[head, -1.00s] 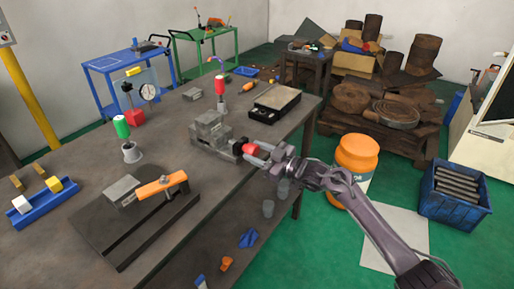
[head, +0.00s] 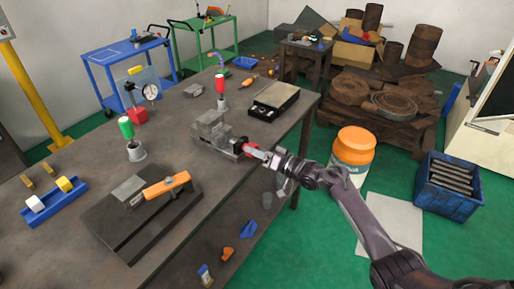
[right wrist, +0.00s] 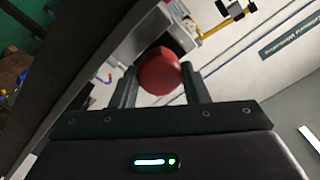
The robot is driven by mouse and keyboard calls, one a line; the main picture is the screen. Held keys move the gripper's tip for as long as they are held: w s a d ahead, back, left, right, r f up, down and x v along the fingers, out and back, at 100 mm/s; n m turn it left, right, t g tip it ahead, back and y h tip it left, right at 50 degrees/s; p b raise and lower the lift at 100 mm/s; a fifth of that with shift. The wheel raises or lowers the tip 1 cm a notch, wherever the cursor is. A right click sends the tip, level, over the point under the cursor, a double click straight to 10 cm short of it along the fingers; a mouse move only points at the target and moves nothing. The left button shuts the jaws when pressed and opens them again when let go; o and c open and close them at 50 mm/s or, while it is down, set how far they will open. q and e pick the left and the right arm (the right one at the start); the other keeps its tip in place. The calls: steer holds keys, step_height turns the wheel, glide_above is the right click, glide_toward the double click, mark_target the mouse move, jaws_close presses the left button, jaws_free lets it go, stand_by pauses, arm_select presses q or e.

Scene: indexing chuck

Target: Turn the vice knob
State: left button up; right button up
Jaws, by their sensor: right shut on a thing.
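The grey vice (head: 211,131) stands near the right edge of the workbench. Its round red knob (head: 248,148) faces that edge, partly hidden by my gripper in the head view. My right gripper (head: 257,152) is at the knob, its fingers seen nearly edge-on. In the right wrist view the red knob (right wrist: 159,70) sits between the two dark fingers of my right gripper (right wrist: 160,82), which is shut on it. My left gripper is not in view.
A black tray (head: 287,102), a red-handled tool (head: 220,85) and an orange-handled fixture (head: 168,186) are on the workbench (head: 75,225). An orange-lidded drum (head: 353,150) and a blue crate (head: 446,203) stand on the floor at right.

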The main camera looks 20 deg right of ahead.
steer(key=shift+f+m+p, duration=0.15)
steer(key=shift+m+p, duration=0.6)
steer(key=shift+m, duration=1.35)
steer(key=o, duration=1)
steer(key=shift+v, duration=3.9)
